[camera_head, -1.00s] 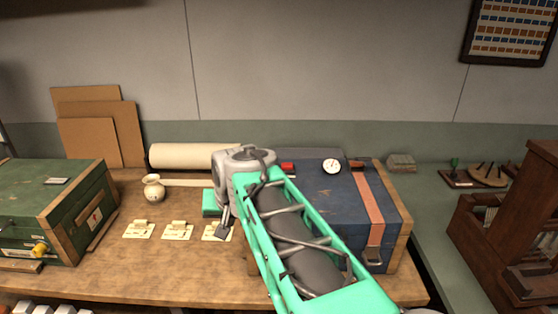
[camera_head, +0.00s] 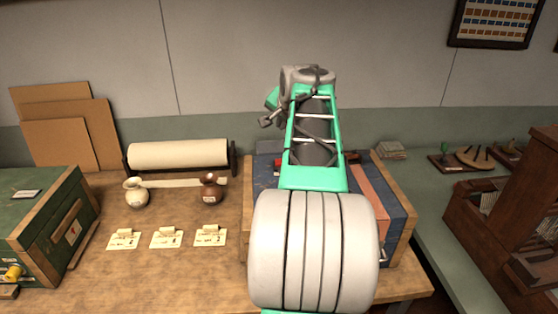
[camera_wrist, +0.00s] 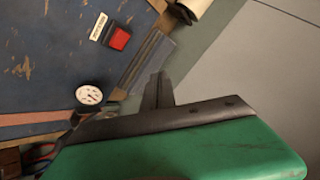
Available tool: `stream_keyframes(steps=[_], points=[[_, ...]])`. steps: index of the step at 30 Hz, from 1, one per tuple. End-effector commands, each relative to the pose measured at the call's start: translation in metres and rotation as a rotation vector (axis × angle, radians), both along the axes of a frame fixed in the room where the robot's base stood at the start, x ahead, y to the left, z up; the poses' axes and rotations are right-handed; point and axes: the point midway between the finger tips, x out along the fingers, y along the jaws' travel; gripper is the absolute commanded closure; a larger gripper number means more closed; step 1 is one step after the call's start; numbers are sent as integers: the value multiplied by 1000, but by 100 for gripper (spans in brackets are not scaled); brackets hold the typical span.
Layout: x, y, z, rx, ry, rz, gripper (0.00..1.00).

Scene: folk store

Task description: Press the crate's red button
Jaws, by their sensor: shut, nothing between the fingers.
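The blue crate (camera_head: 264,180) with a wooden frame stands on the bench, largely covered by my arm in the head view. Its red button (camera_wrist: 118,38) shows plainly in the wrist view, on the blue top beside a small label (camera_wrist: 99,26). In the head view only a bit of the button (camera_head: 281,163) shows at the arm's left edge. My gripper (camera_wrist: 158,80) is shut and empty. In the wrist view its fingertips are apart from the button, below and to its right. In the head view my gripper (camera_head: 266,122) is raised beyond the crate's back side.
A white dial gauge (camera_wrist: 88,94) sits on the crate top near my gripper. A paper roll (camera_head: 178,154) lies behind. A green crate (camera_head: 35,215) is far left.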

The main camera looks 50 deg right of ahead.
Motion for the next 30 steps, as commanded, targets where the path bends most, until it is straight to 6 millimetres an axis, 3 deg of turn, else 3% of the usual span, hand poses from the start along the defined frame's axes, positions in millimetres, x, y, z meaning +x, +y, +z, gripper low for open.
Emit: stream_keyframes(steps=[8,24,30], points=[[1,1,-11,0,1,2,100],[1,2,-85,0,1,4,100],[1,2,-89,-1,1,5,100]])
